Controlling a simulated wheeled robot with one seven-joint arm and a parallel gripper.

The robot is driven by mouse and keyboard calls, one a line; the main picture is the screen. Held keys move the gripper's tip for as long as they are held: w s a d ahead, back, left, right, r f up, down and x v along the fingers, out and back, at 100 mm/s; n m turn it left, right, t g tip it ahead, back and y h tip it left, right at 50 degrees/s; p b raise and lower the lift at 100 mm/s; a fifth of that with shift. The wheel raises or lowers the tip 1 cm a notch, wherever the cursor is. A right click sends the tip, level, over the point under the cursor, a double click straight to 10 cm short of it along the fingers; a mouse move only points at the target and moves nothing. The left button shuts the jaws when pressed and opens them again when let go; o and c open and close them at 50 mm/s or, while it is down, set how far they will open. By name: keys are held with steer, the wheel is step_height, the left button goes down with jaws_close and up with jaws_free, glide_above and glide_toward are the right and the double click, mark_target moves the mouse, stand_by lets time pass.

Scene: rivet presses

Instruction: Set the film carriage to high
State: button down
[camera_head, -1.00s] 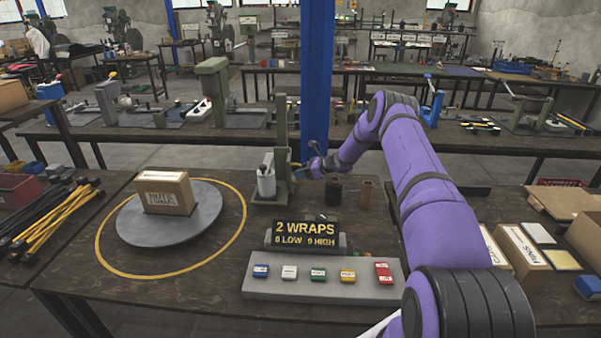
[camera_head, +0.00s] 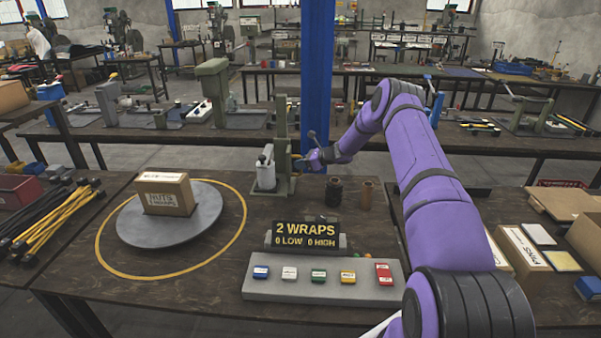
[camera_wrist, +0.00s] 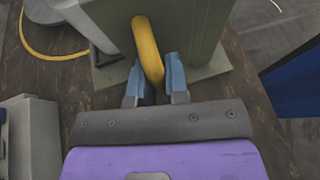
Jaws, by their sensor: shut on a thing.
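The film carriage (camera_head: 265,172) with its white roll is on a green mast (camera_head: 281,130), low on it and a little above the base plate. A yellow curved handle (camera_wrist: 147,48) sticks out of the green body (camera_wrist: 190,25) in the wrist view. My gripper (camera_wrist: 157,82) is shut on this handle, a blue-grey finger on each side. In the head view my gripper (camera_head: 302,163) is at the mast's right side. The sign (camera_head: 307,236) reads 2 WRAPS, 0 LOW, 0 HIGH.
A carton (camera_head: 165,193) sits on a grey turntable (camera_head: 205,212) inside a yellow ring. A panel (camera_head: 330,290) with several coloured buttons is at the table front. Two dark and brown cylinders stand right of the mast. A blue post (camera_head: 318,90) rises behind my gripper.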

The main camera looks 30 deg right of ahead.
steer(key=shift+w+r, duration=0.1)
steer(key=shift+r, duration=1.55)
steer(key=shift+d, duration=0.1)
steer(key=c, duration=1.1)
jaws_free()
steer(key=shift+c, duration=0.2)
steer(key=shift+s+d, duration=0.15)
steer(key=shift+s, duration=0.1)
steer(key=v, duration=1)
steer(key=shift+s, duration=0.15)
steer(key=shift+d, duration=0.1)
